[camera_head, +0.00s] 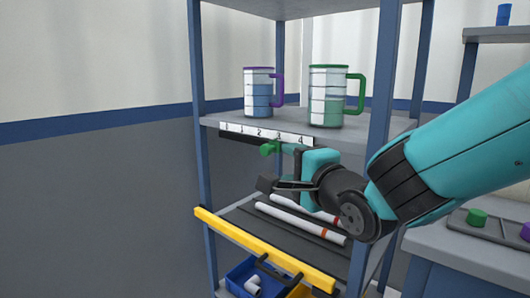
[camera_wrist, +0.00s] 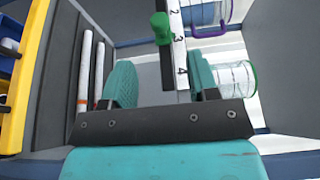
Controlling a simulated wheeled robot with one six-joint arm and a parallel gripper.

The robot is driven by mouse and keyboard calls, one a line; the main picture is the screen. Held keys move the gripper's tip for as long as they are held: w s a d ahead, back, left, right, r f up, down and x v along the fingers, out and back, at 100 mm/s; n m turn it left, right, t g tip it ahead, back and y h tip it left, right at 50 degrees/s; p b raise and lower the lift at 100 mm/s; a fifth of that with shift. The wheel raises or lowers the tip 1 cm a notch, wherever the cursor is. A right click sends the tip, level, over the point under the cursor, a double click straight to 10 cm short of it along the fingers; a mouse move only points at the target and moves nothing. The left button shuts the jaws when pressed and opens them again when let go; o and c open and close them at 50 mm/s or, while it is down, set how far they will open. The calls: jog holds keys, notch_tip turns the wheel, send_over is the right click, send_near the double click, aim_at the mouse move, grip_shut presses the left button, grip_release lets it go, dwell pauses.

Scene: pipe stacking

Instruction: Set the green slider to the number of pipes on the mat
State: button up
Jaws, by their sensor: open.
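The green slider (camera_head: 268,148) hangs under a white number strip (camera_head: 289,137) on the shelf's front edge. In the wrist view the slider (camera_wrist: 161,30) sits beside the strip around the 2 and 3; I cannot tell its exact setting. My gripper (camera_head: 290,172) is open and empty just below and right of the slider; in the wrist view the slider is ahead, between the finger directions. Two white pipes with red bands, a front pipe (camera_head: 300,222) and a rear pipe (camera_head: 285,202), lie on the dark mat (camera_head: 265,229). My gripper and arm may hide part of the mat.
A purple-handled mug (camera_head: 258,92) and a green-handled mug (camera_head: 328,97) stand on the shelf above. A yellow bar (camera_head: 262,248) runs along the lower shelf's front. Below is a blue bin (camera_head: 245,277). A blue shelf post (camera_head: 382,75) stands near my arm.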

aim_at(269, 152)
jog(key=x, duration=1.1)
grip_shut()
jog(key=shift+w, duration=0.1)
